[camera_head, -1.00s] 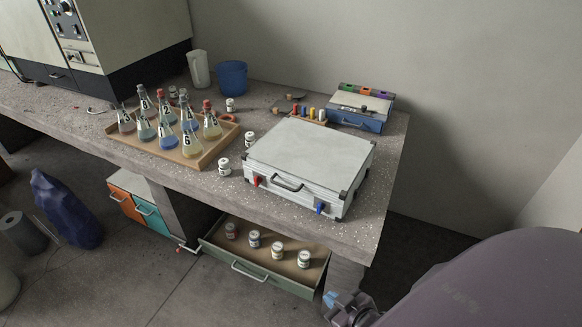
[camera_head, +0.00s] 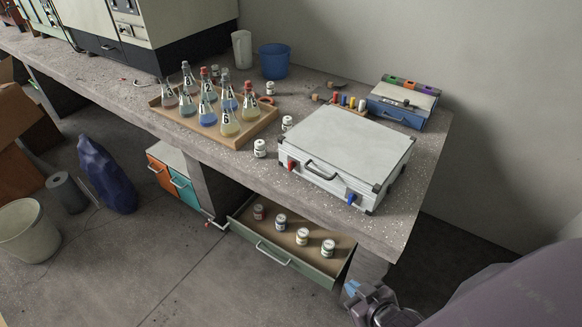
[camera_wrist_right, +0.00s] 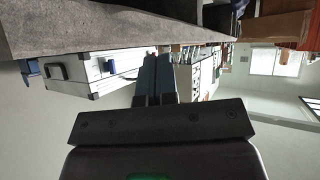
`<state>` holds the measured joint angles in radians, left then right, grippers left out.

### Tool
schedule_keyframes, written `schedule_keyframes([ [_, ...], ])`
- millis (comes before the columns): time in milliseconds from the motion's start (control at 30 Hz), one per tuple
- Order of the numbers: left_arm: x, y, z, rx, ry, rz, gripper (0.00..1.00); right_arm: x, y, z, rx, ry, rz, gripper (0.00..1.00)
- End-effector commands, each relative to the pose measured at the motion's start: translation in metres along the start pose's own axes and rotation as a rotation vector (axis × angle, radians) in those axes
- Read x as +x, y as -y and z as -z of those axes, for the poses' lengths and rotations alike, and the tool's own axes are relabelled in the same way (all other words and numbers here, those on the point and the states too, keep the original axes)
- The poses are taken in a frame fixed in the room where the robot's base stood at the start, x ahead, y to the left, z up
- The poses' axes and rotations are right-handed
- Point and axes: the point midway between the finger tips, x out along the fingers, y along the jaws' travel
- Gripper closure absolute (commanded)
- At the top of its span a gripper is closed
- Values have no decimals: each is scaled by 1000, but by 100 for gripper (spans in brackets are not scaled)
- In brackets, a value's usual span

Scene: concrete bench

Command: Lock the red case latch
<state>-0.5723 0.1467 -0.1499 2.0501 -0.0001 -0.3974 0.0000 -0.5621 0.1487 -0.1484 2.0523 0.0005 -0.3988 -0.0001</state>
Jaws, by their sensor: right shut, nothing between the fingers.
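The silver case (camera_head: 345,145) lies closed on the right part of the bench, its handle (camera_head: 321,170) facing the front edge. The red latch (camera_head: 291,167) is on its front face left of the handle, and a blue latch (camera_head: 350,198) is on the right. I cannot tell the latch positions at this size. My right gripper (camera_head: 352,289) is low in front of the bench, below and apart from the case, shut and empty. The right wrist view shows its shut fingers (camera_wrist_right: 155,80), with the case (camera_wrist_right: 85,70) beyond, inverted. The red latch is not discernible there. My left gripper is out of view.
An open drawer (camera_head: 300,262) with several jars juts out under the bench (camera_head: 415,215).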

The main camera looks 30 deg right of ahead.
Motion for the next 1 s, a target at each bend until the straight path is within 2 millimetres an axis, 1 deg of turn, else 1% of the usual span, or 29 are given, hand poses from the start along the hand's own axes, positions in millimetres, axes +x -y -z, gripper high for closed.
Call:
schedule_keyframes([
  [67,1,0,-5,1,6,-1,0,8,3,7,1,-17,5,100],
  [167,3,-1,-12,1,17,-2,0,24,6,25,7,-57,9,100],
  [267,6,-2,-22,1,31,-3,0,47,8,46,25,-105,8,100],
  [367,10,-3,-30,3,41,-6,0,72,12,68,91,-153,25,100],
  [467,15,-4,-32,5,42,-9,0,96,17,92,196,-216,58,100],
  [600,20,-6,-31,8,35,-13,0,126,23,127,396,-321,120,100],
  [800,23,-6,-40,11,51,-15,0,154,23,166,699,-459,198,100],
  [1000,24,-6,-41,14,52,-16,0,174,13,190,1015,-574,246,100],
])
